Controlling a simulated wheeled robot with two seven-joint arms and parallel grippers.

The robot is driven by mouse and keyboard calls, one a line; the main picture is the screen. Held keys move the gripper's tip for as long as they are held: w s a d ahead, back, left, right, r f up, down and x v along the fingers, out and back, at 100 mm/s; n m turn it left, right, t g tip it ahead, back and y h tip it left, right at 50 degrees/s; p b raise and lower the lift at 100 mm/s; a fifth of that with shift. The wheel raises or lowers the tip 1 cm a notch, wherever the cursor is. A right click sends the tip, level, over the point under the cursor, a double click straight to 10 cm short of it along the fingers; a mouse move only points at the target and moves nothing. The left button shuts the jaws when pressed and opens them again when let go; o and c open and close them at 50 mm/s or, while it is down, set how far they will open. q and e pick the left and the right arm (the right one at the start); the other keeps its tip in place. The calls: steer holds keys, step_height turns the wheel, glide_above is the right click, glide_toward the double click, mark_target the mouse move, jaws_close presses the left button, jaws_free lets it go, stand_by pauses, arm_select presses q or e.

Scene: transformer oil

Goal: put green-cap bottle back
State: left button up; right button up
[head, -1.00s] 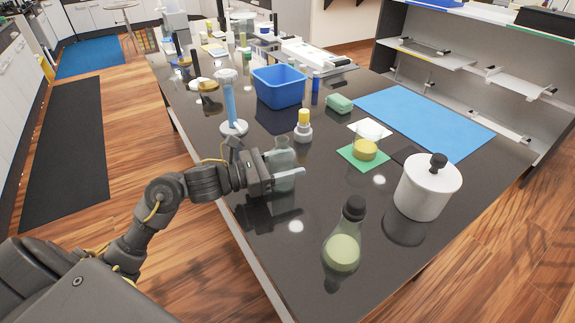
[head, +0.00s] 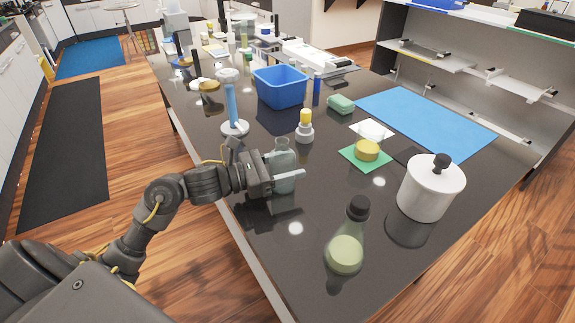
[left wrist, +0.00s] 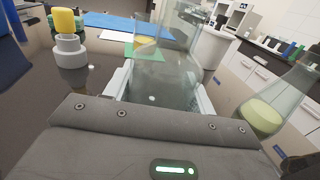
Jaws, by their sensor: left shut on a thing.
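My left gripper (head: 285,174) is shut on a clear, glassy bottle (head: 281,163) near the left edge of the black table. The bottle is upright; I see no green cap on it, and its lower part is partly hidden by a finger. In the left wrist view the clear bottle (left wrist: 165,65) stands between the two fingers. A conical flask (head: 346,250) with a black cap and pale green liquid stands nearer the front. No bottle with a clearly green cap can be made out. My right gripper is not in view.
A white pot (head: 430,190) stands at right. A yellow-topped jar (head: 367,152) sits on a green square, and a yellow-capped white bottle (head: 305,130) stands behind the gripper. A blue bin (head: 280,88), blue stand (head: 232,108) and green sponge (head: 341,104) are farther back. The blue mat (head: 425,120) is clear.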

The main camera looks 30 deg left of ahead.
arm_select(q)
steer(key=shift+a+f, duration=0.1)
steer(key=shift+f, duration=0.25)
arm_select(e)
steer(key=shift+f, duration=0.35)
arm_select(q)
steer(key=o, duration=1.1)
steer(key=shift+a+b, duration=0.1)
steer(key=shift+b, duration=0.2)
steer(key=o, duration=0.6)
steer(key=shift+s+f, duration=0.1)
steer(key=shift+f, duration=0.15)
